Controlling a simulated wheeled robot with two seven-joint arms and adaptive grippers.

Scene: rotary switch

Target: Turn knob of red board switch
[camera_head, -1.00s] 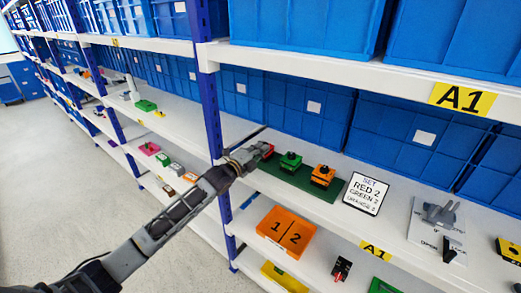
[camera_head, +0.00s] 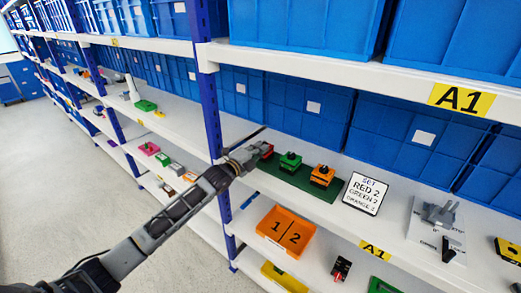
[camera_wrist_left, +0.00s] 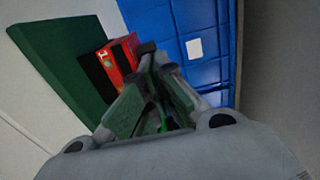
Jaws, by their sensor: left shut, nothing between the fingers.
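The red switch (camera_head: 267,149) sits at the left end of a dark green board (camera_head: 296,181) on the middle shelf. A green switch (camera_head: 290,161) and an orange switch (camera_head: 322,175) stand to its right on the same board. My left gripper (camera_head: 256,151) is at the red switch and partly hides it. In the left wrist view, the red switch (camera_wrist_left: 121,62) stands on the green board (camera_wrist_left: 55,58), and my left gripper (camera_wrist_left: 148,52) is shut beside it with nothing between its fingers. The red switch's knob is mostly hidden, and contact cannot be told. My right gripper is not in view.
A sign (camera_head: 365,193) reading "SET RED 2 GREEN 2" stands right of the board. Blue bins (camera_head: 317,112) line the back of the shelf. A blue post (camera_head: 208,110) rises left of the gripper. An orange tray (camera_head: 286,231) marked 1 and 2 is below.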

